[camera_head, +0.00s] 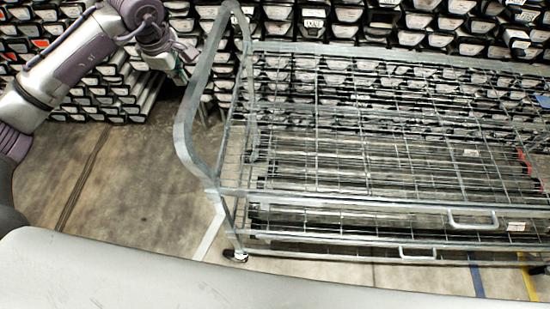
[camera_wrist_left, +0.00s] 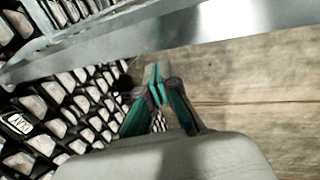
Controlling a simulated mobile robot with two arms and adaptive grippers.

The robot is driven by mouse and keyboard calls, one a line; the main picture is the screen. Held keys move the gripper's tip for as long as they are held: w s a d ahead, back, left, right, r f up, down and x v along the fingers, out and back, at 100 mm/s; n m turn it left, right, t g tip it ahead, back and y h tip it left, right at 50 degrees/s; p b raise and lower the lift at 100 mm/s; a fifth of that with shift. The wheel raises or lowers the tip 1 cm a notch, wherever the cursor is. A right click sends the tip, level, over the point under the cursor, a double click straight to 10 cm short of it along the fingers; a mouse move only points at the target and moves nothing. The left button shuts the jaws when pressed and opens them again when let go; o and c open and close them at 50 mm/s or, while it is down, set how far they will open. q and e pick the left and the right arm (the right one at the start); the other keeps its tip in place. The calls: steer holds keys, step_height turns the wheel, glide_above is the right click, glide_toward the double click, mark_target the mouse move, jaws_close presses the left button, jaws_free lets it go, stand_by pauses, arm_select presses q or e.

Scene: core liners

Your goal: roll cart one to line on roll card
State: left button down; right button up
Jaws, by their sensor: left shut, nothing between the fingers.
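The cart (camera_head: 340,197) is a grey metal wire-mesh trolley with several shelf levels, standing right of centre in the head view. Its tall bent tube handle (camera_head: 186,125) rises at its left end. My left gripper (camera_head: 184,76) is at the upper left, close to the outer side of the handle. In the left wrist view the left gripper (camera_wrist_left: 155,75) is shut and empty, with a grey metal bar (camera_wrist_left: 180,28) just beyond its tips. I cannot tell whether they touch. A pale line (camera_head: 209,232) on the floor runs beside the cart's front left caster (camera_head: 235,256). My right gripper is not in view.
Stacked core liners (camera_head: 105,92) with white end labels fill the wall behind the cart and at the left. The wooden-looking floor (camera_head: 130,185) left of the cart is clear. Blue (camera_head: 476,277) and yellow (camera_head: 527,277) floor stripes show at the lower right.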

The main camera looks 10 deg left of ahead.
arm_select(q)
steer(key=p+v, duration=0.3)
steer(key=v, duration=0.4)
stand_by(0.6)
